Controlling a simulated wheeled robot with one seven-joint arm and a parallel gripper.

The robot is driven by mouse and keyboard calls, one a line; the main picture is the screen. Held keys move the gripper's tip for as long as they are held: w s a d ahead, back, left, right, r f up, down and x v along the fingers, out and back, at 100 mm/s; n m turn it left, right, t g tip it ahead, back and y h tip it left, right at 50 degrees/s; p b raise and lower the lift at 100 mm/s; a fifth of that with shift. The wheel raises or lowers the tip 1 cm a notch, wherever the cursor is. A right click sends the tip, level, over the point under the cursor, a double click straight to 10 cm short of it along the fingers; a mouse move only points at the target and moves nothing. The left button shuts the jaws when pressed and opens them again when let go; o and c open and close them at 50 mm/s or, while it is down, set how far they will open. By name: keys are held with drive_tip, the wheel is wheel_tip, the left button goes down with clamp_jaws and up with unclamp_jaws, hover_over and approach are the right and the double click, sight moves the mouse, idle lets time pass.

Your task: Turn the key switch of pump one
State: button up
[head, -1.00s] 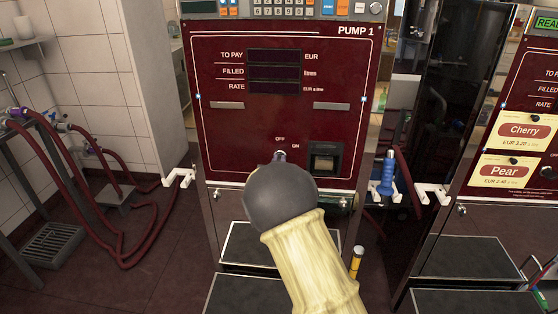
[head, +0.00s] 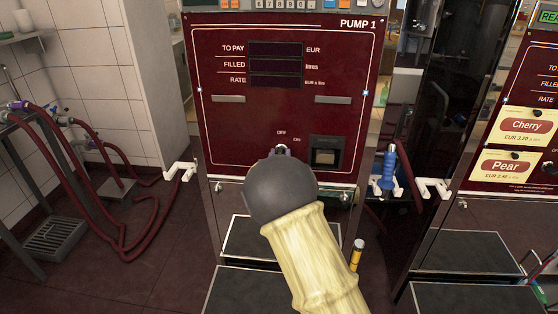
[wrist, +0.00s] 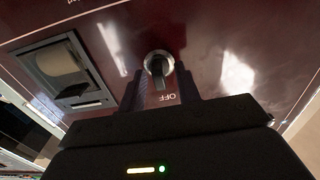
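Pump one (head: 275,110) is a dark red panel marked PUMP 1, straight ahead in the head view. Its key switch (wrist: 158,66) is a round metal switch with a dark middle, beside the OFF label in the wrist view. My gripper (wrist: 158,84) is at the panel, with one dark finger on each side of the switch. The fingers are apart, and I see no clear contact with the key. In the head view my own arm hides most of the gripper and switch; the OFF and ON labels show just above.
A receipt slot (head: 325,152) is right of the switch and also shows in the wrist view (wrist: 62,68). A blue nozzle (head: 388,172) hangs at the pump's right side. Another pump with Cherry and Pear cards (head: 524,127) stands right. Red hoses (head: 125,225) lie left.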

drive_tip(key=s, duration=1.7)
drive_tip(key=shift+s+a, duration=0.2)
drive_tip(key=shift+a, duration=0.1)
drive_tip(key=s+d+f+g+y, duration=0.1)
drive_tip(key=s+d+f+g, duration=0.15)
drive_tip(key=d+g, duration=0.2)
drive_tip(key=s+d+f+g, duration=0.1)
drive_tip(key=d+f+g, duration=0.2)
drive_tip(key=d, duration=0.3)
drive_tip(key=s+d+f+g, duration=0.2)
drive_tip(key=s+d+g, duration=0.75)
drive_tip(key=s, duration=0.75)
wheel_tip(320, 180, up, 22)
drive_tip(key=d+t+p, duration=0.1)
drive_tip(key=p, duration=2)
drive_tip(key=shift+d+t, duration=0.3)
